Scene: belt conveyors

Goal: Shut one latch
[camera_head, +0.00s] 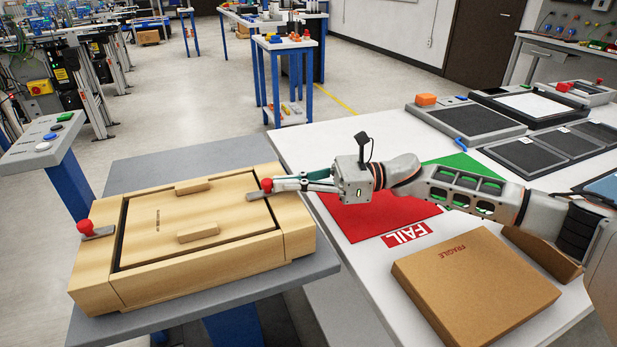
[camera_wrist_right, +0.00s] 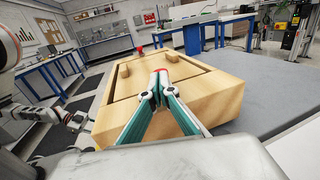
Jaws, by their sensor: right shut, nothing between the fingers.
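A wooden box (camera_head: 180,288) with a lid (camera_head: 165,222) sits on a grey table. The lid lies flat in the frame and has two wooden handles. A latch with a red knob (camera_head: 85,227) is on the left side, its metal plate pointing toward the lid. A second red-knobbed latch (camera_head: 266,185) is on the right side, its plate at the lid's edge. My right gripper (camera_head: 274,184) is shut and empty, its fingertips at this knob; contact is unclear. In the wrist view its fingers (camera_wrist_right: 158,82) partly hide the knob. My left gripper (camera_wrist_right: 76,121) shows small there, its jaws unclear.
A white table (camera_head: 345,290) on the right holds a red FAIL mat (camera_head: 375,217), a cardboard box (camera_head: 475,285) and dark trays. A button panel (camera_head: 45,143) stands left of the wooden box. Grey tabletop (camera_head: 205,150) is free behind the box.

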